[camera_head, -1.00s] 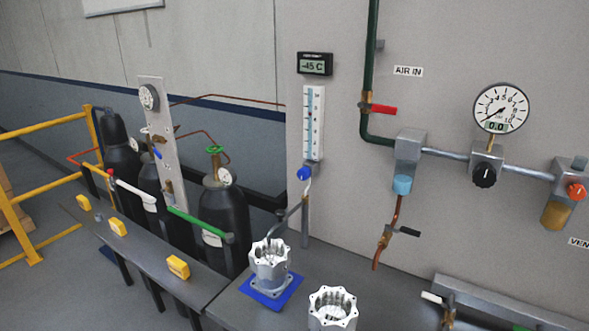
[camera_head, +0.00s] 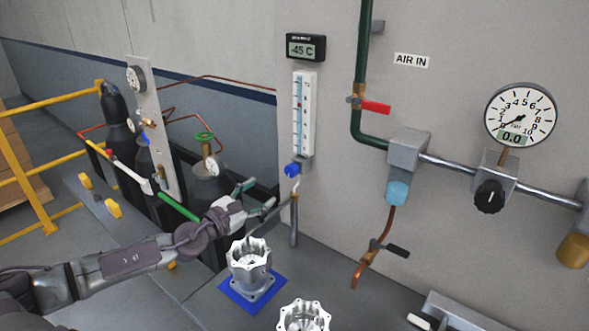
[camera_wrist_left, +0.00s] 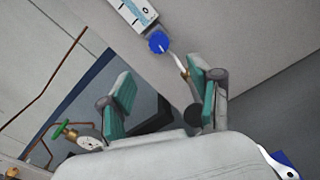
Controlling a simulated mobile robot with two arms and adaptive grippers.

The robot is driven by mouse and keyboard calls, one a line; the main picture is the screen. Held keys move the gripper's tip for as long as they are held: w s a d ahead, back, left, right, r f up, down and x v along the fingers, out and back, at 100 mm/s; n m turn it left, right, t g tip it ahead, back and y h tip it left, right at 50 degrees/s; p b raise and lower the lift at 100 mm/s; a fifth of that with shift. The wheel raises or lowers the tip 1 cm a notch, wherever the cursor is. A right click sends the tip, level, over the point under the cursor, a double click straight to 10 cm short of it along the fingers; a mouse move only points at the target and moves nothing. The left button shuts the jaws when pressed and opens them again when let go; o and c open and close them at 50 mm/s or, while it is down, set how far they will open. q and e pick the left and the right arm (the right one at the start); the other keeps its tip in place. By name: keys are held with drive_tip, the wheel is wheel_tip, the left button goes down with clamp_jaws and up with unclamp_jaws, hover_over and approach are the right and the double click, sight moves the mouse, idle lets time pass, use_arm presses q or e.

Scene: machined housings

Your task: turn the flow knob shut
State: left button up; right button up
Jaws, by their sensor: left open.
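The blue flow knob (camera_head: 292,170) sits at the foot of the white flow meter tube (camera_head: 304,113) on the grey panel. My left gripper (camera_head: 258,195) is open and empty, to the left of the knob and a little lower, apart from it. In the left wrist view the knob (camera_wrist_left: 158,42) shows ahead of my left gripper (camera_wrist_left: 162,90), beyond the gap between its two green-padded fingers. A pale hose runs down from the knob's fitting, past the right-hand finger in that view. My right gripper is in neither view now.
A machined housing (camera_head: 249,255) stands on a blue mat (camera_head: 235,295) below my left gripper, with another housing (camera_head: 304,316) nearer. Gas cylinders (camera_head: 208,180) stand behind my arm. A red-handled valve (camera_head: 375,106) and gauge (camera_head: 520,115) are on the panel.

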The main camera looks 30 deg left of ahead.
sight(289, 173)
use_arm(q)
drive_tip(key=shift+w+r+p, duration=0.35)
drive_tip(key=shift+w+r, duration=0.1)
drive_tip(key=shift+w, duration=0.15)
drive_tip(key=shift+w+f+p, duration=0.1)
drive_tip(key=shift+w+p, duration=0.2)
drive_tip(key=shift+w, duration=0.5)
drive_tip(key=w, duration=0.4)
drive_tip(key=w+p, duration=0.1)
drive_tip(key=w, duration=0.1)
drive_tip(key=shift+w+d+f, duration=0.15)
drive_tip(key=shift+w+d, duration=0.05)
drive_tip(key=shift+d, duration=0.15)
drive_tip(key=shift+w+f, duration=0.15)
drive_tip(key=shift+w, duration=1)
drive_tip(key=shift+w+d, duration=0.15)
drive_tip(key=shift+w, duration=0.45)
drive_tip(key=shift+c, duration=0.5)
drive_tip(key=c, duration=1)
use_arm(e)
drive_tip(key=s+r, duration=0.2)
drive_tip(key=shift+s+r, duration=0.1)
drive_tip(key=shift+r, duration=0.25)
